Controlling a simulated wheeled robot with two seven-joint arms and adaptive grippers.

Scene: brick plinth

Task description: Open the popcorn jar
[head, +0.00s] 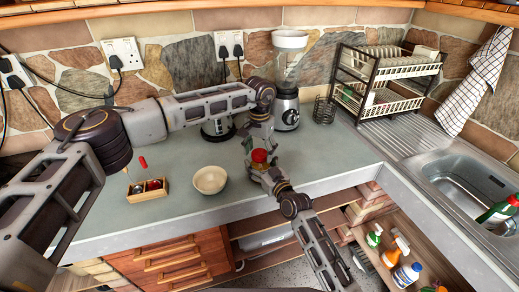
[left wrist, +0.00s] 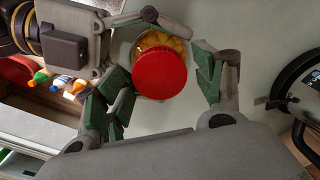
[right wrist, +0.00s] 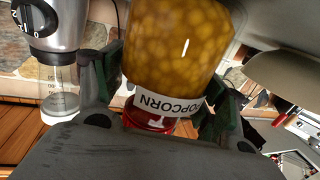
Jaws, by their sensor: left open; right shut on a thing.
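In the left wrist view the round red lid (left wrist: 161,75) hides most of the glass and yellow kernels (left wrist: 160,41). In the right wrist view the jar (right wrist: 175,45) fills the middle, its POPCORN label upside down. My right gripper (head: 265,172) is shut on the jar, its fingers on both sides of it. My left gripper (head: 257,142) is open above the lid, its fingers (left wrist: 164,88) on either side of it. The lid sits on the jar.
A cream bowl (head: 210,180) and a small wooden box (head: 150,194) stand left of the jar. A blender (head: 287,105) and a dish rack (head: 375,105) stand behind. The sink (head: 465,190) is at right. Counter space right of the jar is clear.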

